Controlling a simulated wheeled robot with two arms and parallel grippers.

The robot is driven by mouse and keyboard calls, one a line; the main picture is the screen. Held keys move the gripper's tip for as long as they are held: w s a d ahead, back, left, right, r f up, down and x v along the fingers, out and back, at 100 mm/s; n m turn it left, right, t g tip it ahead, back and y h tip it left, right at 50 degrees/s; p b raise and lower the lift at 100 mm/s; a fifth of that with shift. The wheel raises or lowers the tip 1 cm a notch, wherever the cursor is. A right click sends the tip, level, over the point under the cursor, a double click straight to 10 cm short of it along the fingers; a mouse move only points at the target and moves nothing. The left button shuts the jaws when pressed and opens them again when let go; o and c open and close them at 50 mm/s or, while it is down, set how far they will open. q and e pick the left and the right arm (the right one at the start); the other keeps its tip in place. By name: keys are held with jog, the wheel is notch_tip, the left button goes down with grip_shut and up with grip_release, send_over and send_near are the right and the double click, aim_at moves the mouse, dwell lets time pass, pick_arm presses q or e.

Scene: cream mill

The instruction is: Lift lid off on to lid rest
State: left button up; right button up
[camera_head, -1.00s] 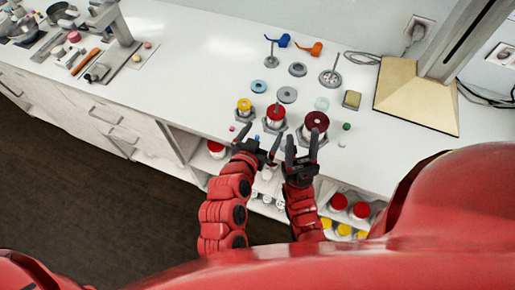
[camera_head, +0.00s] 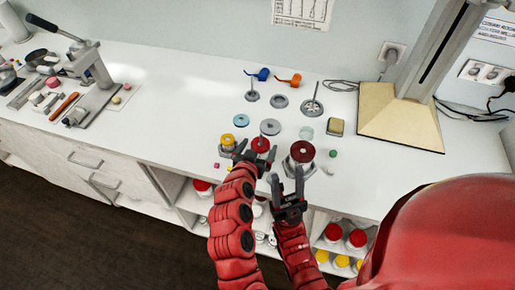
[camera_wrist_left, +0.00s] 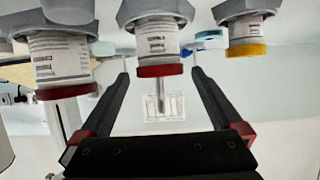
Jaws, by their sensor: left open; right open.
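Three jars with lids stand in hexagonal grey bases near the counter's front edge: a yellow lid (camera_head: 227,139), a red lid (camera_head: 261,144) and a dark red lid (camera_head: 302,152). My left gripper (camera_head: 256,157) is open at the middle jar. The left wrist view is upside down; there its fingertips (camera_wrist_left: 159,76) lie either side of the middle red lid (camera_wrist_left: 160,71), with no clear contact. My right gripper (camera_head: 287,178) is open and empty, in front of the dark red lid jar. Flat discs lie behind the jars: blue (camera_head: 241,120), grey (camera_head: 270,127) and pale green (camera_head: 306,132). I cannot tell which is the lid rest.
Blue (camera_head: 262,74) and orange (camera_head: 290,79) scoops and metal stands (camera_head: 312,107) are at the back. A sponge-like block (camera_head: 336,127) and a large column base (camera_head: 400,113) stand to the right. A lever press (camera_head: 95,75) stands left.

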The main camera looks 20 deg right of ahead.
pick_arm(q)
jog(key=c, duration=1.2)
jog(key=shift+c, duration=0.2)
jog(key=shift+r+p, duration=0.9)
jog(key=shift+r, duration=0.25)
jog(key=shift+r+p, duration=2.05)
jog(key=shift+r, duration=0.6)
